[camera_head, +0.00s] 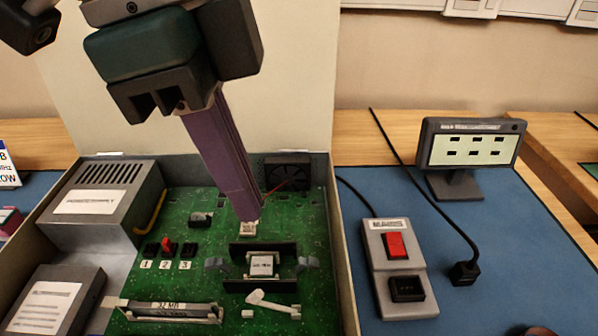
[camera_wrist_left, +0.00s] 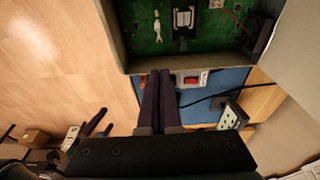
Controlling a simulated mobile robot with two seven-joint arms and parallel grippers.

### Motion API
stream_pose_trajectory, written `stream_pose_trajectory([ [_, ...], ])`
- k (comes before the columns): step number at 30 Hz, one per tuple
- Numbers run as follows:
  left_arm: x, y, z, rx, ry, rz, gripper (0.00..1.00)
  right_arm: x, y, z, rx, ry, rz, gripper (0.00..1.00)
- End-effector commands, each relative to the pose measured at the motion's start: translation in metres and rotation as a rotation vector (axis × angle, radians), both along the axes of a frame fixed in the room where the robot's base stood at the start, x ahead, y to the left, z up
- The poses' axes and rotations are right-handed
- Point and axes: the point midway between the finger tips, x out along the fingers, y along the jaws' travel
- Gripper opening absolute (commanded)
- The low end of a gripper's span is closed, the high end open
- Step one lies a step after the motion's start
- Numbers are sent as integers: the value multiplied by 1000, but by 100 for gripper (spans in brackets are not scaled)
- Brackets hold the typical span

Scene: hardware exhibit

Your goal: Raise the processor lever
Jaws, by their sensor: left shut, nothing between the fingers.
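The processor (camera_head: 262,265) is a small pale square in a socket between two black rails on the green board; it also shows in the left wrist view (camera_wrist_left: 184,18). A white lever (camera_head: 273,304) lies low beside the socket, on its near side; the left wrist view shows it too (camera_wrist_left: 157,27). My left gripper (camera_head: 250,216) comes down from above with its long purple fingers shut and empty. Its tips appear behind the socket in the head view, by a small white connector (camera_head: 249,229); their height is unclear. My right gripper is not in view.
The open case (camera_head: 343,270) surrounds the board. Inside are a power supply (camera_head: 103,205), a fan (camera_head: 288,174), numbered switches (camera_head: 168,249) and a memory stick (camera_head: 170,310). A switch box (camera_head: 372,240) and a small display (camera_head: 471,147) stand right on the blue mat.

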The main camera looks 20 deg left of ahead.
Motion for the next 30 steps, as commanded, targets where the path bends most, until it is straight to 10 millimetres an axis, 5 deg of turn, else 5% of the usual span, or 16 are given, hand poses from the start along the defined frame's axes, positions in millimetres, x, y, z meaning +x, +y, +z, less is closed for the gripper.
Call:
stream_pose_trajectory([
  [8, 0, -2, -9, -1, 3, 1, 0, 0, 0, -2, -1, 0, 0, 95],
  [22, 5, -20, -101, 0, 3, 0, 0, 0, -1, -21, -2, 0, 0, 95],
  [30, 0, -1, -128, 1, 0, 1, 0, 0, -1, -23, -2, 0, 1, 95],
])
